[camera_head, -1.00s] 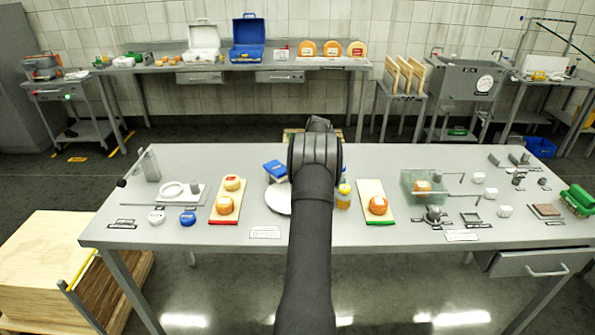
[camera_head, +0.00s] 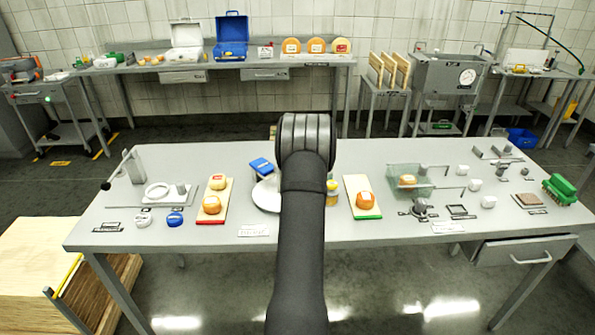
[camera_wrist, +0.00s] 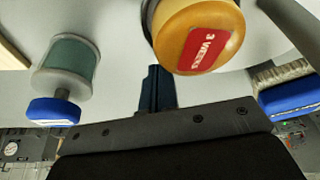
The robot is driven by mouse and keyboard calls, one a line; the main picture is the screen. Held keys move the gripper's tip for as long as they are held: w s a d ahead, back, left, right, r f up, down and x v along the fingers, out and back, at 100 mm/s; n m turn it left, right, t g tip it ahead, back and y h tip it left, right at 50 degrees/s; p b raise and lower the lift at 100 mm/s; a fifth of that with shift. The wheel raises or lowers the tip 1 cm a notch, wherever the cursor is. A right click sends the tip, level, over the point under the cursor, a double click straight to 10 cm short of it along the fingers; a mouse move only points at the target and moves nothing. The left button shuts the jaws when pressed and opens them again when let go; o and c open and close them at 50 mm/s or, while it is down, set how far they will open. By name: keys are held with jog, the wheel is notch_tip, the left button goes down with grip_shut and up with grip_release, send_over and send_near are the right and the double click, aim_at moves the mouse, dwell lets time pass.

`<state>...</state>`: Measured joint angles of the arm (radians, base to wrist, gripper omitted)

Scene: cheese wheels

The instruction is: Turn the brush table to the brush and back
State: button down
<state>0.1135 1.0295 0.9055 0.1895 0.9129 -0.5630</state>
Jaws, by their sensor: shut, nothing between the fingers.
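An orange cheese wheel with a red "3 WEEKS" label (camera_wrist: 205,38) is at the top of the wrist view, on or over a pale surface. A pale round table (camera_head: 266,198) shows left of my arm in the head view, partly hidden by it. A brush with a blue back and pale bristles (camera_wrist: 287,90) is at the right edge of the wrist view. My gripper (camera_wrist: 155,75) is shut and empty, close to the cheese's lower left edge; I cannot tell if they touch. My arm hides the gripper in the head view.
A clear greenish cylinder with a blue end (camera_wrist: 67,66) is left of my gripper. Cheese boards stand left (camera_head: 228,190) and right (camera_head: 357,184) of my arm in the head view. A yellow jar (camera_head: 332,193) is just right of my arm.

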jog(key=shift+s+d+m+h, duration=0.2)
jog(key=shift+s+d+m, duration=0.2)
jog(key=shift+s+m, duration=0.25)
jog(key=shift+s+d+m+h, duration=0.2)
jog(key=shift+s+d+m, duration=0.2)
jog(key=shift+m, duration=0.35)
jog(key=shift+s+d, duration=0.3)
jog(key=shift+s, duration=0.35)
jog(key=shift+w, duration=0.6)
jog(key=w, duration=0.3)
jog(key=v, duration=1)
jog(key=shift+s, duration=0.2)
jog(key=shift+a, duration=0.1)
